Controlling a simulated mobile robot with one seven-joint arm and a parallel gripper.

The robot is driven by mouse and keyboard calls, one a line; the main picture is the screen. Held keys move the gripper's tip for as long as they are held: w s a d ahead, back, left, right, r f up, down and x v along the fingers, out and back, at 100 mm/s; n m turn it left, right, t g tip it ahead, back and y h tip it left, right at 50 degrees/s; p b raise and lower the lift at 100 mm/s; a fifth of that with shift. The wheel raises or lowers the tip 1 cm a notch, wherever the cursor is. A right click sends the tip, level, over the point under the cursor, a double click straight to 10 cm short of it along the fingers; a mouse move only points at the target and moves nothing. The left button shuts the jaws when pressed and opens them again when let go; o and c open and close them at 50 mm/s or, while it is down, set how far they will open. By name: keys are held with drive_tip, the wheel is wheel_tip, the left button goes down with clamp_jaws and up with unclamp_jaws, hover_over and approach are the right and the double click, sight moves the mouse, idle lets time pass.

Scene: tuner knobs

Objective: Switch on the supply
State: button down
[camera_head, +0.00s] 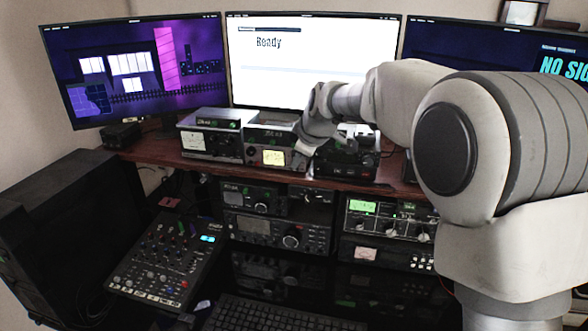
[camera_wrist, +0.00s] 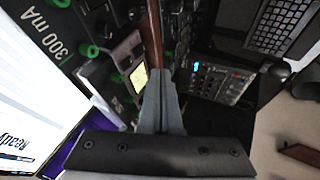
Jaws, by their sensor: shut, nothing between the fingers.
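Several boxed units stand on the wooden shelf, and I cannot tell from a label which one is the supply. One grey unit (camera_head: 210,137) has a pale meter and green lit digits. The unit to its right (camera_head: 255,137) has a lit yellow meter (camera_head: 273,157), which also shows in the wrist view (camera_wrist: 138,78). A black unit (camera_head: 345,167) is right of that. My gripper (camera_head: 303,148) is at the right end of the yellow-meter unit; in the wrist view its fingers (camera_wrist: 161,75) are shut and empty. Contact and any switch there cannot be made out.
Three monitors stand behind; the middle one (camera_head: 312,60) reads "Ready". Below the shelf are radios (camera_head: 275,233) and a green-lit unit (camera_head: 390,222). A mixer (camera_head: 168,262) and a keyboard (camera_head: 285,315) lie on the desk. A black tower (camera_head: 75,225) stands at left.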

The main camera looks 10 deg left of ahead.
drive_tip(key=v, duration=0.5)
drive_tip(key=shift+r, duration=0.25)
drive_tip(key=shift+d+f, duration=0.1)
drive_tip(key=f+p, duration=0.1)
drive_tip(key=p, duration=0.2)
drive_tip(key=shift+s+f+g, duration=0.15)
drive_tip(key=shift+g, duration=0.15)
idle(0.4)
